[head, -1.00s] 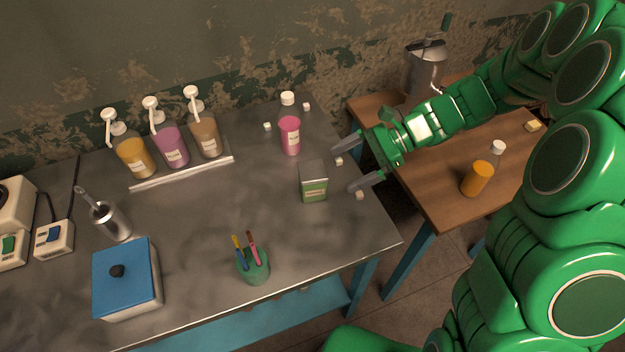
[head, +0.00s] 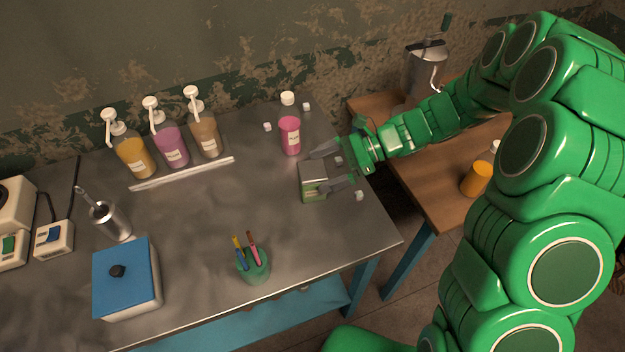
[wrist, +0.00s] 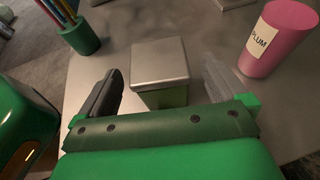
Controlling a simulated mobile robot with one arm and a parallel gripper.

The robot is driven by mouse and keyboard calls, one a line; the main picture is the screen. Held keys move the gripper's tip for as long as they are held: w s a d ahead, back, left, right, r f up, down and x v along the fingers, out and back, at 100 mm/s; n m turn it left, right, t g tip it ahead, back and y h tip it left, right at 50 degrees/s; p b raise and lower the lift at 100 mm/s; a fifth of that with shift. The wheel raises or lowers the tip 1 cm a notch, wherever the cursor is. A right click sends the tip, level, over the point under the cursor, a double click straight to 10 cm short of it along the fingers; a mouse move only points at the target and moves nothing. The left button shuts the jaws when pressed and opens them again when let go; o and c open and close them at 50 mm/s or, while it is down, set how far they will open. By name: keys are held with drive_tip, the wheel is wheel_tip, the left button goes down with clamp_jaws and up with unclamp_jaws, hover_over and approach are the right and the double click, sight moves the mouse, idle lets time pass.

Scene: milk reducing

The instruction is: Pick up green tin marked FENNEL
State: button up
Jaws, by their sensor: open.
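The green tin (head: 312,193) with a grey metal lid stands upright on the metal table near its right end. Its label is partly covered by a finger in the head view, and I cannot read it now. My gripper (head: 325,169) is open, with one finger on each side of the tin. In the wrist view the tin's lid (wrist: 159,62) sits between the two spread fingers of my gripper (wrist: 162,88), with gaps showing on both sides.
A pink PLUM bottle (head: 290,137) stands just behind the tin. Small white cubes (head: 360,196) lie around. A green cup of pens (head: 253,266) is nearer the front. Pump bottles (head: 172,148) stand at the back left. The table between is clear.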

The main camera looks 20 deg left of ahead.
sight(313, 173)
drive_tip(key=x, duration=0.3)
drive_tip(key=shift+s+a+r, duration=0.1)
drive_tip(key=shift+s+a, duration=0.05)
drive_tip(key=shift+s, duration=0.05)
drive_tip(key=shift+c, duration=0.2)
drive_tip(key=c, duration=1.1)
